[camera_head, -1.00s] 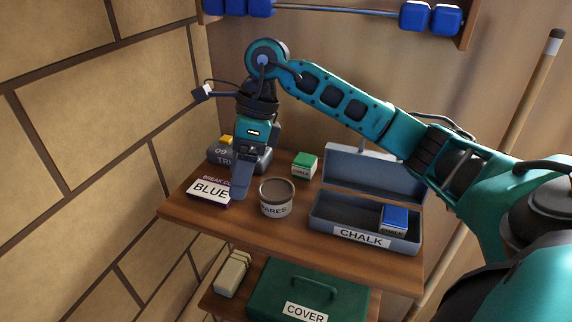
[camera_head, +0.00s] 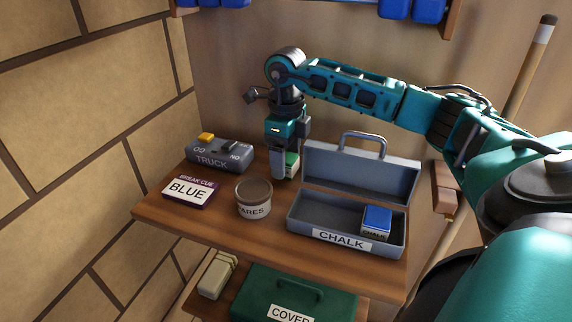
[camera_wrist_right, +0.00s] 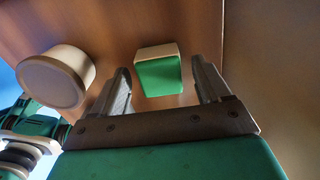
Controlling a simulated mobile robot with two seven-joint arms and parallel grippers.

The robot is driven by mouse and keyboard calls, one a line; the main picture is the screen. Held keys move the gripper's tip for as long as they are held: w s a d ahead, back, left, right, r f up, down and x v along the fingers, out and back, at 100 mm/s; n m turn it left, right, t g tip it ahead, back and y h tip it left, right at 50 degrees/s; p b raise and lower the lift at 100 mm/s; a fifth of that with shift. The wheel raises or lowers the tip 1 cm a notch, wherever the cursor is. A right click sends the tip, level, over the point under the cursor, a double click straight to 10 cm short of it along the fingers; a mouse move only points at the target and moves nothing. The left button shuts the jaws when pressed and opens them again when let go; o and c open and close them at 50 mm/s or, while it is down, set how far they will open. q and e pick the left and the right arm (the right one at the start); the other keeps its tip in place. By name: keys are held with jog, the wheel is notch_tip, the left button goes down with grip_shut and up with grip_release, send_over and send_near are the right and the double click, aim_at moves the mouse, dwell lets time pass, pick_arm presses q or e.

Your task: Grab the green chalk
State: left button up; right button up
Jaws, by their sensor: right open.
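The green chalk (camera_head: 293,160) is a small cube with a green face and pale sides. It stands on the wooden shelf, left of the open chalk box, and is partly hidden behind my right gripper (camera_head: 284,174). My right gripper is open and points down at it. In the right wrist view the green chalk (camera_wrist_right: 159,76) shows between the two fingers near their tips, with a gap on each side. I cannot tell whether the tips reach down beside it. My left gripper is not in view.
The grey chalk box (camera_head: 297,224) stands open to the right, with a blue chalk (camera_head: 377,221) inside. A round tin (camera_head: 253,197) stands close on the left. A truck control box (camera_head: 220,154) and a BLUE break-cue box (camera_head: 188,190) sit farther left. The wall is behind.

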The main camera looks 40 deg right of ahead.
jog(key=shift+f, duration=0.75)
jog(key=shift+c, duration=0.3)
jog(key=c, duration=1)
jog(key=shift+r, duration=0.1)
